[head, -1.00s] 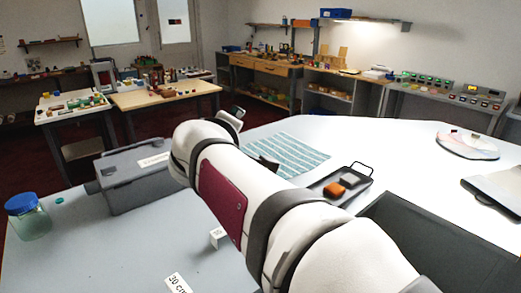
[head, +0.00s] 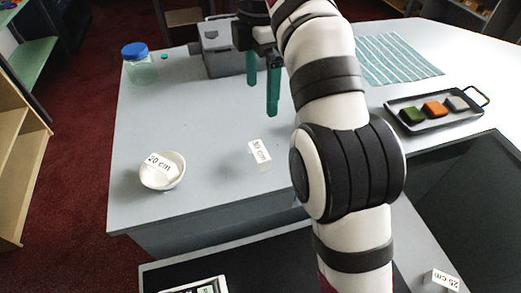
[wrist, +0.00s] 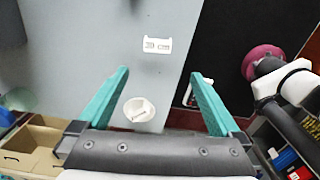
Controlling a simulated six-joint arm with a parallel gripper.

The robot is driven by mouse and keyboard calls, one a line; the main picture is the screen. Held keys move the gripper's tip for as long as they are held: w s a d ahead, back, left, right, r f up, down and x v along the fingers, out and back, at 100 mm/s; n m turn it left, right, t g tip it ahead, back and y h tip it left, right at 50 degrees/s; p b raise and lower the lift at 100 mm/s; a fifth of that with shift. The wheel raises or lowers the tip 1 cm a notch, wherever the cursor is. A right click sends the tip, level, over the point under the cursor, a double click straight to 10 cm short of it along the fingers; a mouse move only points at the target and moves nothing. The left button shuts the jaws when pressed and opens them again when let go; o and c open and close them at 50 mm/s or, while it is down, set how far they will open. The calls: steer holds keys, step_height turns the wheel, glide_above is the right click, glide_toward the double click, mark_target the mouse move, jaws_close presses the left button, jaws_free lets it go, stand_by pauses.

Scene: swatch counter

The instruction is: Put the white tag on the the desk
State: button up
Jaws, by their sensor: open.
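A white tag reading "20 cm" (head: 159,162) lies in a small white bowl (head: 146,183) near the desk's front left. In the wrist view the bowl (wrist: 132,119) holds a pale strip. Another white tag, reading "30 cm" (head: 260,151), stands on the grey desk (head: 205,115) to the bowl's right. It also shows in the wrist view (wrist: 157,45). A third, reading "25 cm" (head: 441,279), is at the lower right. My gripper (head: 262,100) has teal fingers, open and empty, above the desk behind the "30 cm" tag. The fingers also show in the wrist view (wrist: 158,73).
A blue-lidded jar (head: 139,68) and a grey box (head: 220,52) stand at the back left. A black tray (head: 440,119) with green, orange and grey blocks is at right, near a striped cloth (head: 398,58). The desk's middle left is clear.

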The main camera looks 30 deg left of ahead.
mark_target(259, 151)
steer(key=f, duration=1.9)
steer(key=shift+a, duration=0.25)
steer(key=shift+r, duration=0.1)
steer(key=c, duration=1.3)
steer(key=shift+o, duration=0.2)
steer(key=shift+w+r, duration=0.1)
steer(key=shift+r, duration=1.85)
steer(key=w+d+r, duration=0.2)
steer(key=d+r, duration=0.5)
steer(key=d, duration=0.4)
steer(key=s+d+f, duration=0.1)
steer(key=d+f, duration=0.3)
steer(key=d, duration=0.5)
steer(key=d+f, duration=0.5)
steer(key=d, duration=0.4)
steer(key=s+d+f+m, duration=0.1)
steer(key=s+d+f, duration=0.7)
steer(key=s+d, duration=0.4)
steer(key=w+a+f, duration=0.2)
steer(key=a, duration=0.1)
steer(key=w+a+f, duration=0.1)
steer(key=a+f, duration=0.1)
steer(key=a, duration=0.1)
steer(key=w+a+f, duration=0.2)
steer(key=a, duration=0.1)
steer(key=shift+w+a+f, duration=0.3)
steer(key=shift+w, duration=0.05)
step_height(259, 151, down, 4)
steer(key=shift+w+a+f, duration=0.1)
